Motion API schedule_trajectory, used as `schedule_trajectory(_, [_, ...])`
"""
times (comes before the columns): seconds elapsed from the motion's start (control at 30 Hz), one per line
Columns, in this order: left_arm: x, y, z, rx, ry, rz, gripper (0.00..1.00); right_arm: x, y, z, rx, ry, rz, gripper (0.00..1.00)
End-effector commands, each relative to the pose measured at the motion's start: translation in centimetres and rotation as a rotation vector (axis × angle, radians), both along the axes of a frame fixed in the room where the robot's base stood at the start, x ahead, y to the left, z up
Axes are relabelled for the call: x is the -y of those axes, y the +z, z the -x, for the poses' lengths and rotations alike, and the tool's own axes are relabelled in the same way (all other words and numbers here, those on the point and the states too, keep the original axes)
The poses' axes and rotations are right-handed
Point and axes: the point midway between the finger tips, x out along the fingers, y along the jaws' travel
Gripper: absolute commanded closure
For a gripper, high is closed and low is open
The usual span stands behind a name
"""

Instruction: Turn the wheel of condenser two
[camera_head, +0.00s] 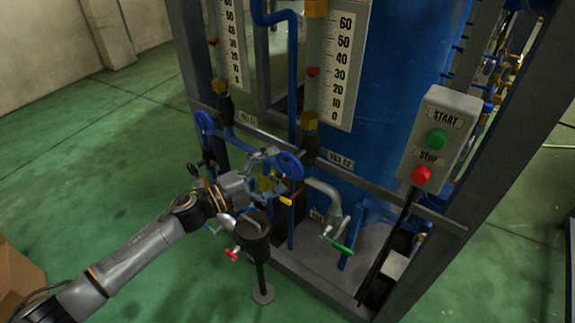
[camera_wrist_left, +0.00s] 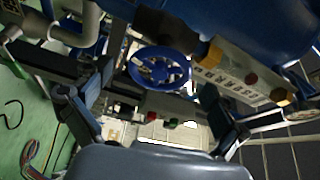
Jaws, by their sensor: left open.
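A blue handwheel (camera_head: 289,165) sits on the front of the frame, beside a label (camera_head: 340,160) that seems to read C2. A blue spoked wheel (camera_wrist_left: 160,67) shows in the left wrist view, between the finger directions and beyond the fingertips. My left gripper (camera_head: 262,174) is just left of the handwheel in the head view, its fingers hard to make out against the pipes. In the left wrist view the left gripper (camera_wrist_left: 156,84) has its fingers spread wide, with nothing held. My right gripper is not in view.
Another blue handwheel (camera_head: 204,122) is to the left. A START/STOP box (camera_head: 440,137) stands right.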

Motion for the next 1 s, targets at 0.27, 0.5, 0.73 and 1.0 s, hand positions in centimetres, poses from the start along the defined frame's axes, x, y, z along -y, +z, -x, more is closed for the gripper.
schedule_trajectory(0.27, [-5.1, -0.5, 3.2, -0.003, 0.001, -0.002, 0.03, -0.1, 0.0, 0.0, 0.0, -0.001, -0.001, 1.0])
schedule_trajectory(0.5, [-7.2, -0.6, 4.5, -0.001, 0.001, -0.001, 0.03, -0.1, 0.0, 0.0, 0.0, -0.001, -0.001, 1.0])
schedule_trajectory(0.73, [-7.4, -0.6, 4.6, 0.001, 0.0, 0.001, 0.03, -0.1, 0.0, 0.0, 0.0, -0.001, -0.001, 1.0])
schedule_trajectory(1.0, [-7.4, -0.6, 4.6, 0.0, 0.001, 0.0, 0.03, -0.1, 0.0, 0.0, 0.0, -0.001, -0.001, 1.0])
